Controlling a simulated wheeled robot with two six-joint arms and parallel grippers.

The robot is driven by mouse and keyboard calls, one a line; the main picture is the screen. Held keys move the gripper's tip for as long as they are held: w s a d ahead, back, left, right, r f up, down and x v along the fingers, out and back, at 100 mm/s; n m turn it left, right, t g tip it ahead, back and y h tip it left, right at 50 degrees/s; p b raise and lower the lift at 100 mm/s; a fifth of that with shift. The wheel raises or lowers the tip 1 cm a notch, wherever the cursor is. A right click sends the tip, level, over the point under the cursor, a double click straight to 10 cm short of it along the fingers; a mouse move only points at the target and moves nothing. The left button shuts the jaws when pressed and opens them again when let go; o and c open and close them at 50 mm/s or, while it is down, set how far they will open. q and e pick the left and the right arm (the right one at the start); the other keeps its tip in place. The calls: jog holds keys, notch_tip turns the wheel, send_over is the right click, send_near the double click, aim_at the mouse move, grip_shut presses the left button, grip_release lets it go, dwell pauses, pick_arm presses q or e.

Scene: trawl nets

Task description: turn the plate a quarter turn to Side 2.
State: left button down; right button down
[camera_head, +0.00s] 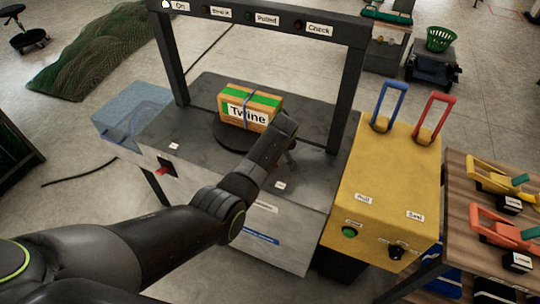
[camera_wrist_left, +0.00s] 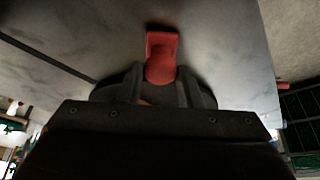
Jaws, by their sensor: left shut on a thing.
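The plate (camera_head: 228,136) is a dark round disc on the grey bench, mostly hidden by the box and my arm. An orange and green box labelled "Twine" (camera_head: 247,108), tied with a blue band, sits on it, label facing the front. My left gripper (camera_wrist_left: 160,92) is low at the plate's right front side, shut on a red handle (camera_wrist_left: 161,58) that shows between its fingers. The plate's dark edge (camera_wrist_left: 104,92) shows behind the fingers. In the head view my wrist hides the handle. I see no "Side 2" mark.
A dark frame (camera_head: 340,85) with labelled lamps spans the bench; the "On" lamp is lit white. A clear bluish bin (camera_head: 130,115) adjoins the left. A red lever (camera_head: 164,168) is on the bench front. A yellow cabinet (camera_head: 385,185) with blue and red handles stands right.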

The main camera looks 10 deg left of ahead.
pick_arm(q)
jog(key=shift+w+d+r, duration=0.1)
jog(key=shift+d, duration=0.05)
dwell(0.3)
jog(key=c, duration=1)
grip_release()
jog(key=shift+c, duration=0.2)
jog(key=v, duration=1.7)
jog(key=shift+b, duration=0.35)
jog(key=shift+r, duration=0.15)
